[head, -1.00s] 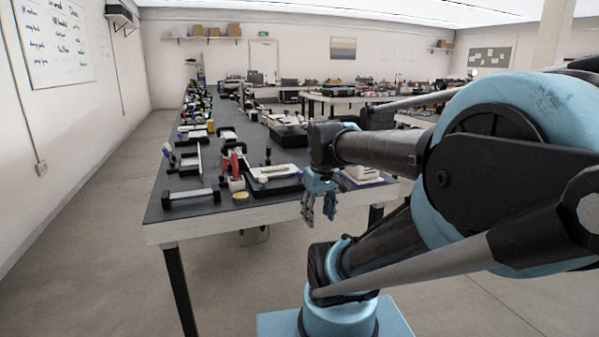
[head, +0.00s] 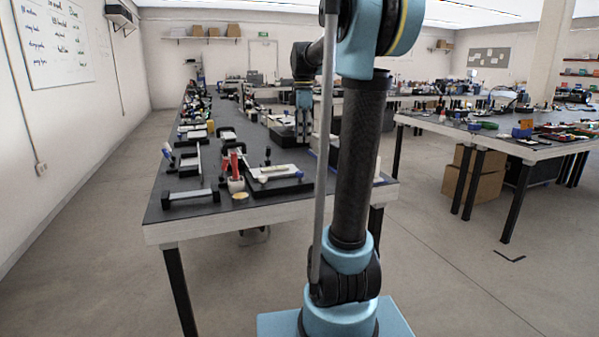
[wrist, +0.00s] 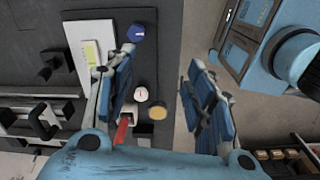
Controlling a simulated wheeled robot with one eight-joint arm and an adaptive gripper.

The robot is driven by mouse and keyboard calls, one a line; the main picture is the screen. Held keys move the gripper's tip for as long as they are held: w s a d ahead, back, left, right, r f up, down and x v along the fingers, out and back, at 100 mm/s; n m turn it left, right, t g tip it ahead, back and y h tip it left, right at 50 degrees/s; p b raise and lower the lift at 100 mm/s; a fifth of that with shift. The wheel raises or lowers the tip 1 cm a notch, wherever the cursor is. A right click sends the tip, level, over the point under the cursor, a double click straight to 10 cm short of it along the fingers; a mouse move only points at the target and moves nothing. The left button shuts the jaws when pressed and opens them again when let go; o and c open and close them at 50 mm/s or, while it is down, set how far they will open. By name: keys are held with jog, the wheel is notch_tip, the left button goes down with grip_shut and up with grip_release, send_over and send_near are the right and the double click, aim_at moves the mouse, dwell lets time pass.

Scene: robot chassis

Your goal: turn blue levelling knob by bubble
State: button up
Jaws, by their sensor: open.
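The levelling device is a white plate on a black base (head: 280,185) near the table's front right; a yellow-green bubble vial (wrist: 92,55) lies on the plate in the wrist view. A round blue knob (wrist: 137,32) sits at the plate's corner, just beyond the tip of my left-hand finger; a small blue spot shows at the plate's right end in the head view (head: 299,174). My gripper (wrist: 162,62) is open and empty, pointing down with fingers wide apart. In the head view it (head: 303,130) hangs above the table's right side. The left finger hides part of the plate.
A pot with red-handled tools (head: 235,175), a yellow disc (head: 240,196) and a black bar stand (head: 190,197) are close by the device. A white dial (wrist: 141,94) shows in the wrist view.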

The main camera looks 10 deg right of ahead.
jog(key=r+n, duration=0.1)
jog(key=n, duration=0.1)
send_over(300, 172)
jog(key=shift+n, duration=0.3)
jog(key=f, duration=1.7)
jog(key=shift+w, duration=0.25)
jog(key=shift+c, duration=0.3)
jog(key=c, duration=1)
